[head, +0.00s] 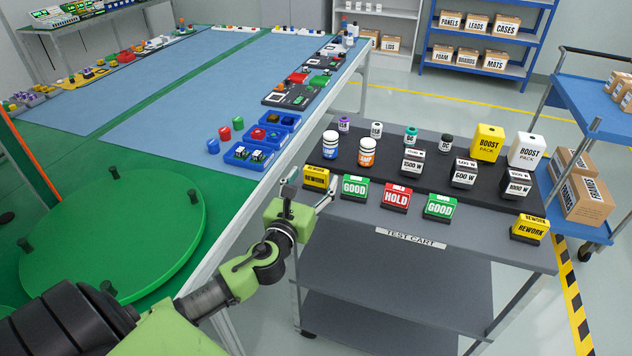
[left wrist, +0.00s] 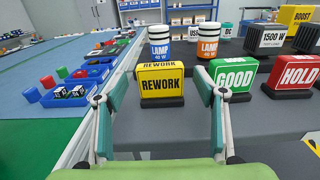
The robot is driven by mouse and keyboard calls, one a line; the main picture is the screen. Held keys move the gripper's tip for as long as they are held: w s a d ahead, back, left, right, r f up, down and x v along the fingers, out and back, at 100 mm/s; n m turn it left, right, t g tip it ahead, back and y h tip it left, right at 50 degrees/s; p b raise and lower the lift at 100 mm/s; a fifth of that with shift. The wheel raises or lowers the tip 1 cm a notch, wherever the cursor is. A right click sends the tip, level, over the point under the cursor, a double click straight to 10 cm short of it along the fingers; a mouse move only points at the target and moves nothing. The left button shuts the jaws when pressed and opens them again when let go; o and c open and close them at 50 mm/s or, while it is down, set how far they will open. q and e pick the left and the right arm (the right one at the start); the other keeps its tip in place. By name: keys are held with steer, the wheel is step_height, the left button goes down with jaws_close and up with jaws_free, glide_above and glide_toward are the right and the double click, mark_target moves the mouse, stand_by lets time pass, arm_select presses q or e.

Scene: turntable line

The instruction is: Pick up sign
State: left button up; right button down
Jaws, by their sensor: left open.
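A row of small signs stands along the front of the test cart (head: 470,258). The leftmost is a yellow REWORK sign (head: 317,177), then a green GOOD sign (head: 355,188), a red HOLD sign (head: 396,196), another green GOOD sign (head: 439,207) and a yellow REWORK sign (head: 530,229) at the right corner. My left gripper (head: 309,189) is open and empty, just in front of the leftmost REWORK sign. In the left wrist view that REWORK sign (left wrist: 161,79) stands upright between and beyond the open fingers (left wrist: 158,97). The right finger overlaps the edge of the GOOD sign (left wrist: 236,75).
Two lamp bottles (head: 330,145) stand behind the signs, with weight blocks (head: 464,173), small bottles and boost packs (head: 487,142) further along. The blue-topped table (head: 215,80) with blue bins (head: 240,157) lies left of the cart. A green turntable (head: 110,235) is at left.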

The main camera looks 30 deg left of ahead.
arm_select(q)
steer(key=shift+x, duration=1.45)
steer(key=c, duration=1.3)
steer(key=shift+o, duration=0.2)
steer(key=shift+r, duration=0.1)
